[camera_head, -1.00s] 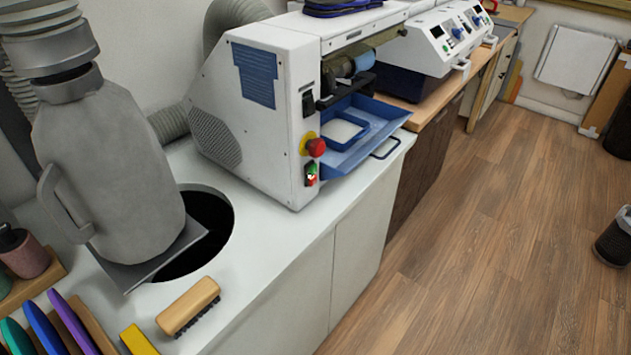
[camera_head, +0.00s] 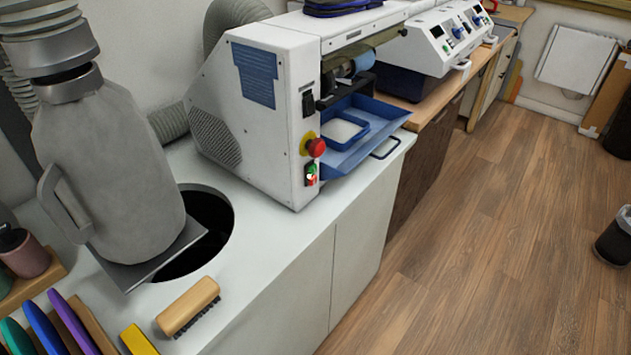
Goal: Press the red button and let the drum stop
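The red button (camera_head: 316,147) is a round mushroom knob on a yellow base, on the front side of the white grinding machine (camera_head: 272,110). A small green and red switch (camera_head: 311,173) sits just below it. The drum (camera_head: 362,62) is a light blue roller in the machine's opening, above a blue tray (camera_head: 372,125). Whether the drum turns cannot be told. Neither of my grippers shows in the head view.
A grey extraction hood (camera_head: 110,170) stands over a dark round hole (camera_head: 205,225) in the white counter (camera_head: 265,250). A second white machine (camera_head: 435,45) is behind. The wooden floor at right is mostly clear.

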